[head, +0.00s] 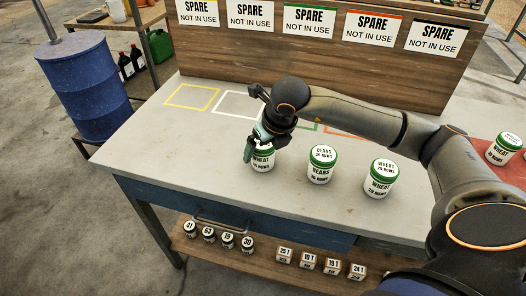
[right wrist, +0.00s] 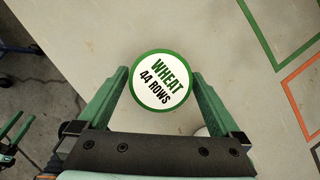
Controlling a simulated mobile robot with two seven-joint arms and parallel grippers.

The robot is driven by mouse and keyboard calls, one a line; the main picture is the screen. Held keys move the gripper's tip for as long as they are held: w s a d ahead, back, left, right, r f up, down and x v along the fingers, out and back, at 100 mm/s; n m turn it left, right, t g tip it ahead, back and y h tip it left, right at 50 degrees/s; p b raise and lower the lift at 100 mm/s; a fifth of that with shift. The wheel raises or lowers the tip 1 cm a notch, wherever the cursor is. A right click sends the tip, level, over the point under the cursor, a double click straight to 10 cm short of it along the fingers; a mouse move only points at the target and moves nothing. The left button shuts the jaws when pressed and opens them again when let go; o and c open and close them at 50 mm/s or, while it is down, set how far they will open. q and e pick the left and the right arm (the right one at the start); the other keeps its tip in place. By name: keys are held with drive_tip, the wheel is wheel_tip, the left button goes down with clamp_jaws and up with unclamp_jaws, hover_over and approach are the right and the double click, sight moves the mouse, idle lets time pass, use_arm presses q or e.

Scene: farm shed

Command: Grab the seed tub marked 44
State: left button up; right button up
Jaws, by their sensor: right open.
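The seed tub marked 44 (right wrist: 161,80) shows in the right wrist view, with a green-rimmed white lid reading "WHEAT 44 ROWS". In the head view this wheat tub (head: 263,159) stands on the grey table, its top partly hidden by my gripper. My right gripper (head: 257,147) is over it; in the right wrist view its green fingers (right wrist: 160,88) are open, one on each side of the lid. I cannot tell whether they touch it. A beans tub (head: 320,166) and another wheat tub (head: 380,178) stand to its right.
The grey table (head: 170,145) has coloured outlines, including a yellow square (head: 193,97), at the back. Another wheat tub (head: 504,148) stands on a red area at right. "SPARE" signs (head: 251,15) line the back board. Numbered jars and blocks (head: 308,261) sit on the shelf below.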

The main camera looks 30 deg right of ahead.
drive_tip(key=shift+x, duration=0.75)
drive_tip(key=shift+r, duration=0.1)
drive_tip(key=c, duration=1.4)
